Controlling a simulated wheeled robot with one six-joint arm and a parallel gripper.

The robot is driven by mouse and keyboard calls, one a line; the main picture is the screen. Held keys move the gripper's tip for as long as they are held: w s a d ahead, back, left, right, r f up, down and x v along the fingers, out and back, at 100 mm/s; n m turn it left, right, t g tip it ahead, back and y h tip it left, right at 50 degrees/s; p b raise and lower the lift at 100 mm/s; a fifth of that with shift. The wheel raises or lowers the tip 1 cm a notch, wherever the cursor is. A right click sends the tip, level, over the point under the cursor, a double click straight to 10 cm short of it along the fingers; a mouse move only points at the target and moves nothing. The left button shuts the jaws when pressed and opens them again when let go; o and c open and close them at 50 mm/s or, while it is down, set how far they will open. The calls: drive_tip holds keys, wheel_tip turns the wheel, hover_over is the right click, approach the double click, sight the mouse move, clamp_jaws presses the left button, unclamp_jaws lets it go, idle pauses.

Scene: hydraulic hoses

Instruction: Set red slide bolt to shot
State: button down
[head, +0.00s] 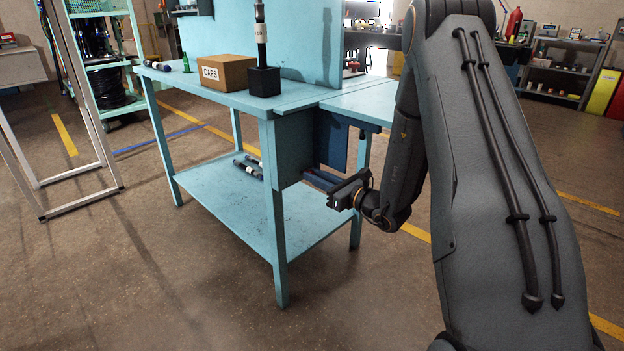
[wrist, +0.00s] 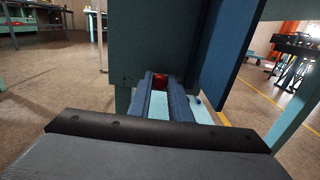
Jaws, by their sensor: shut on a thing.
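The red slide bolt shows in the wrist view as a small red piece (wrist: 160,80) at the face of the dark blue-green panel (wrist: 135,50) on the workbench. My gripper (wrist: 163,83) reaches in to the panel's lower part, its two fingers close on either side of the red piece and shut on it. The fingers and panel hide most of the bolt, so I cannot tell its position. In the head view my gripper (head: 310,176) is at the panel's right lower side, below the bench top; the red bolt is not visible there.
A blue panel (head: 331,140) hangs just right of my gripper. The turquoise workbench (head: 200,92) carries a CAPS box (head: 224,72) and a black block (head: 264,82) with an upright hose. Its lower shelf (head: 290,225) lies below my gripper. Open floor lies in front.

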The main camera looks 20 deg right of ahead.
drive_tip(key=c, duration=1.7)
unclamp_jaws()
drive_tip(key=shift+w+d, duration=0.1)
drive_tip(key=shift+d, duration=0.2)
drive_tip(key=shift+o, duration=0.3)
drive_tip(key=shift+a, duration=0.1)
drive_tip(key=p+v, duration=0.1)
drive_tip(key=v, duration=0.7)
drive_tip(key=shift+a, duration=0.1)
